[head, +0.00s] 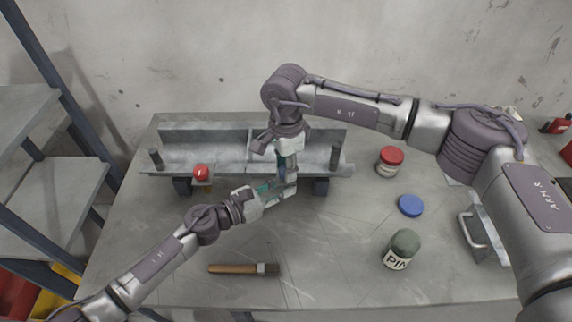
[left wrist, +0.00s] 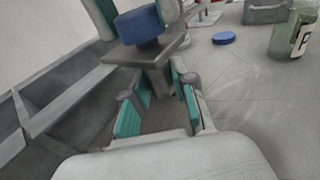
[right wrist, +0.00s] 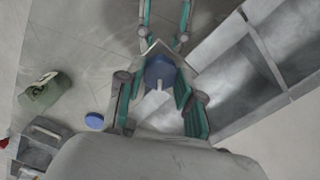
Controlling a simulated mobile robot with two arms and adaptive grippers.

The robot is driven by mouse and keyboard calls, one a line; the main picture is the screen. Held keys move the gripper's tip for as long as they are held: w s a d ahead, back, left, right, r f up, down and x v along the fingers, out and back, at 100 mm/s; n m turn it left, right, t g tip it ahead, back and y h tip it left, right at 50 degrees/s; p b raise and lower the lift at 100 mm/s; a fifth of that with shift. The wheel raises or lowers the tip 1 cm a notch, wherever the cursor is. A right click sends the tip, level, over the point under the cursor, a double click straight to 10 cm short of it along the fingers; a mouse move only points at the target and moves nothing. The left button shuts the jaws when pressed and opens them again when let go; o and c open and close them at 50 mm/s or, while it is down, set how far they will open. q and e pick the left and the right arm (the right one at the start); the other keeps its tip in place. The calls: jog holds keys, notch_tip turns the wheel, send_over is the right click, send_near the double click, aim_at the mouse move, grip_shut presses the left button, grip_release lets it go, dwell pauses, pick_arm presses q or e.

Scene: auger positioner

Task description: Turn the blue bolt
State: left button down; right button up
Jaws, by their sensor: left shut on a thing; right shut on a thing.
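The blue bolt (head: 283,173) sits at the front edge of the grey metal trough (head: 205,152), partly hidden by my grippers in the head view. The left wrist view shows its blue head (left wrist: 140,26) on a small grey metal bracket (left wrist: 150,55). In the right wrist view the bolt (right wrist: 160,72) lies between the teal-padded fingers of my right gripper (right wrist: 160,92), which is shut on it from above. My left gripper (left wrist: 160,90) comes in from the front left, below the bolt head, and is shut on the bracket. The exact finger contacts are partly hidden.
A red knob (head: 201,171) sits on a bracket at the trough's left front. A wooden-handled brush (head: 235,269) lies in front. A red-lidded jar (head: 390,161), blue lid (head: 410,205), green jar (head: 402,249) and metal handled box (head: 478,232) stand on the right.

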jog(key=m, duration=0.5)
jog(key=shift+m, duration=0.3)
jog(key=m, duration=0.6)
dwell(1.0)
jog(key=o, duration=1.2)
jog(key=shift+c, duration=0.2)
notch_tip(320, 180, up, 12)
